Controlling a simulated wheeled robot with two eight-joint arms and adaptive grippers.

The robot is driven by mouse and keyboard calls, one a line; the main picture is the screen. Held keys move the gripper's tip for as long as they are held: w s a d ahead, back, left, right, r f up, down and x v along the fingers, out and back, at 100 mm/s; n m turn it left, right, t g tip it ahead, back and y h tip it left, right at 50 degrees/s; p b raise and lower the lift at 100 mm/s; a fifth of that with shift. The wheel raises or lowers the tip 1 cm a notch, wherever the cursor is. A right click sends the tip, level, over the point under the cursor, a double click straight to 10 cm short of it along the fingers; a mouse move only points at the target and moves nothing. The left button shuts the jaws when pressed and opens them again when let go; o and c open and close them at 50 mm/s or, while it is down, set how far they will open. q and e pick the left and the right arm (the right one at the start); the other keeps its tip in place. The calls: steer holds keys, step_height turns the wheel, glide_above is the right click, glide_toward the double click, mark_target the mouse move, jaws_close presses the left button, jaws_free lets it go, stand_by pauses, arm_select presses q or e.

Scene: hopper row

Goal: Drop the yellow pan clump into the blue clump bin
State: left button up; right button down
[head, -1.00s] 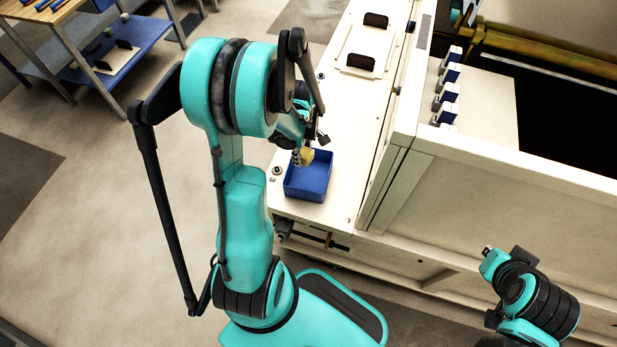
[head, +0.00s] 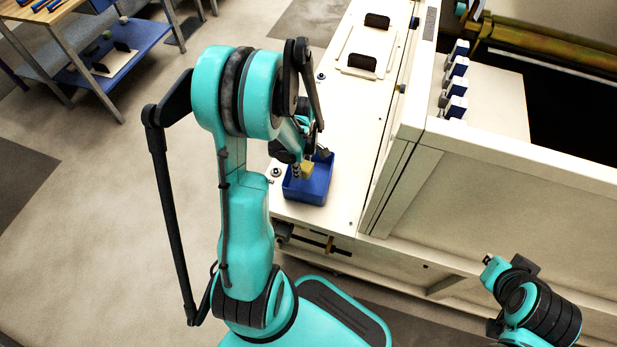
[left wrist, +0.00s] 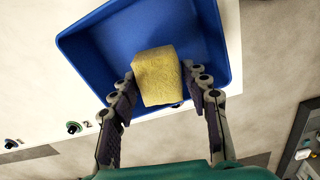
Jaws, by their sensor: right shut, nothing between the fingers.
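The yellow pan clump (head: 307,169) is a rough, blocky piece. It also shows in the left wrist view (left wrist: 157,78), between the fingertips of my left gripper (left wrist: 160,82). My left gripper (head: 309,163) is shut on it and holds it over the blue clump bin (head: 318,192). The bin is an open, shallow box, and its inside shows around the clump in the left wrist view (left wrist: 90,55). The clump hides part of the bin floor. My right gripper (head: 489,264) is at the lower right, far from the bin, shut and empty.
The bin stands on a white machine ledge (head: 345,130) with a dark-handled plate (head: 365,45) farther back. A tall white panel (head: 500,190) rises right of it. A table with a blue lower shelf (head: 120,60) stands at the far left.

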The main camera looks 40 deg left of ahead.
arm_select(q)
steer(key=shift+o, duration=1)
step_height(320, 180, up, 12)
